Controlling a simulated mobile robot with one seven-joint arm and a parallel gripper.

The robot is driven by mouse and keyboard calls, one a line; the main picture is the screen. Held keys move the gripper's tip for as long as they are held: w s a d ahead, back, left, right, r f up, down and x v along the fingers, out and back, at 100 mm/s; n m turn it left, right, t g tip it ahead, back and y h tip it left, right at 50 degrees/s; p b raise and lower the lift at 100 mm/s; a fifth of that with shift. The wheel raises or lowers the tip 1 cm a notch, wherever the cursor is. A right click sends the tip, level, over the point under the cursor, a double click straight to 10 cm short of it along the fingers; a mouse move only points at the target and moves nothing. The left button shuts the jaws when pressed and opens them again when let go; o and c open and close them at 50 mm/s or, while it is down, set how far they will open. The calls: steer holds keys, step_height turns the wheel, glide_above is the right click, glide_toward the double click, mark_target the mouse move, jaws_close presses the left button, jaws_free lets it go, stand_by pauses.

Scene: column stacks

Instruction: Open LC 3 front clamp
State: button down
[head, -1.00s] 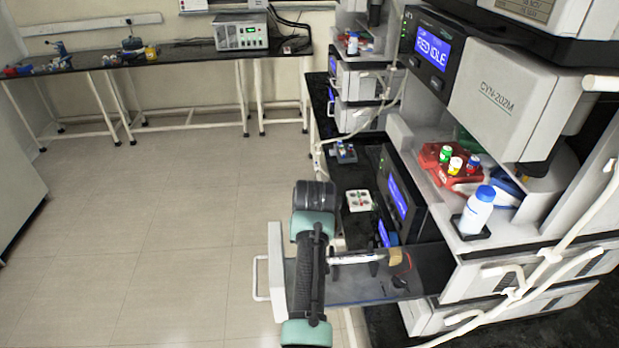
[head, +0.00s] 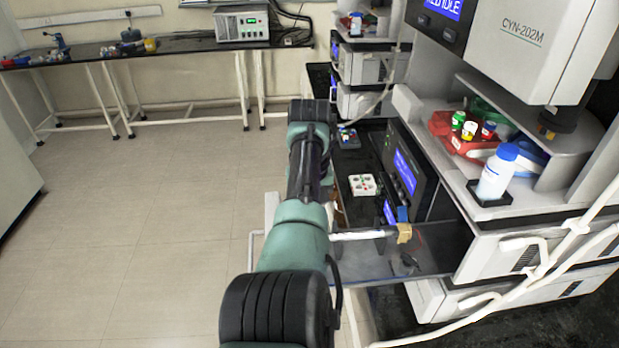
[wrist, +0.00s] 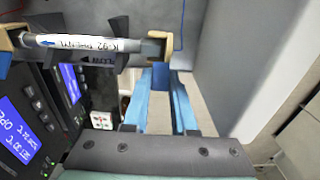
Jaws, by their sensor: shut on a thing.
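The white column (head: 360,235), marked "K-92 PHENYL" in the wrist view (wrist: 85,44), lies level over an open drawer (head: 400,268). A tan holder (head: 404,233) sits at its inner end, seen at left in the wrist view (wrist: 6,48). The front clamp (wrist: 154,48), a grey and tan piece, is at the other end, near the drawer's pale front panel (wrist: 222,50). My gripper (wrist: 161,72) has blue fingers reaching up to this clamp and is shut on it; the exact contact is hard to see. In the head view my arm hides gripper and clamp.
Instruments with blue displays (head: 405,172) stand beside the drawer, close to the column in the wrist view. A white bottle with a blue cap (head: 496,175) and a red rack (head: 463,133) of small vials stand above. Open floor (head: 150,220) lies to the left.

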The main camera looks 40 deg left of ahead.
steer(key=shift+f+b, duration=0.2)
steer(key=shift+b, duration=0.45)
steer(key=c, duration=0.7)
jaws_free()
steer(key=shift+r, duration=0.1)
step_height(320, 180, up, 13)
steer(key=shift+w+a+f, duration=0.1)
stand_by(0.4)
